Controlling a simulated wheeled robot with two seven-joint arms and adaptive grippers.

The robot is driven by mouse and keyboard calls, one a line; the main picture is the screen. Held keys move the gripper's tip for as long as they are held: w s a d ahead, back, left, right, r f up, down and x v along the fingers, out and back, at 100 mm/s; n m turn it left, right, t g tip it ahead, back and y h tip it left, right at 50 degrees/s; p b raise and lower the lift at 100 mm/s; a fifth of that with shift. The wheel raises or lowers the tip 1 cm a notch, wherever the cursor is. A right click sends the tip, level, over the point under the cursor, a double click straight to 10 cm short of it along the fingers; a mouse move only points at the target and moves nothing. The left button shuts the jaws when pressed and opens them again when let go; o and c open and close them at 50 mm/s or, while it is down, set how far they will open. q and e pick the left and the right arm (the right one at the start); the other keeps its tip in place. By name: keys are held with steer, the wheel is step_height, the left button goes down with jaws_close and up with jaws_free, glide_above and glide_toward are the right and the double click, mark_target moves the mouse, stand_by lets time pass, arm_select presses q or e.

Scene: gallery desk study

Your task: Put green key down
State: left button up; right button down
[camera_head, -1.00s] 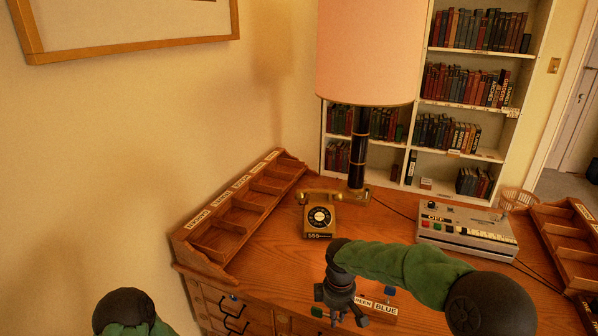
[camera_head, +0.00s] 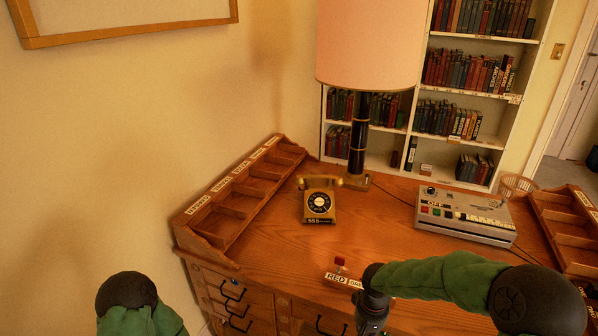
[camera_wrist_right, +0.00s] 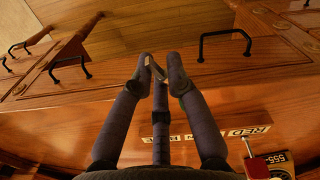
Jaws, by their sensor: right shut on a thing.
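My right gripper (camera_head: 370,326) is at the bottom edge of the head view, at the desk's front edge. In the right wrist view its fingertips (camera_wrist_right: 161,70) are closed on a thin, light metallic piece (camera_wrist_right: 156,70), which fits the green key; no green shows on it. A red key (camera_head: 340,262) stands at the RED label (camera_head: 336,277) on the desk; the red key also shows in the wrist view (camera_wrist_right: 257,167). The neighbouring label is partly covered by my arm. The blue key is hidden. My left gripper is outside the view.
A gold telephone (camera_head: 319,203) and a lamp (camera_head: 358,140) stand behind on the desk (camera_head: 285,245). A grey button machine (camera_head: 465,215) is at the right. Wooden compartment racks line the left (camera_head: 235,205) and right (camera_head: 570,235). Drawers with black handles (camera_wrist_right: 225,38) lie below the front edge.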

steer(key=shift+s+f, duration=0.9)
steer(key=shift+f, duration=0.1)
steer(key=shift+a, duration=0.1)
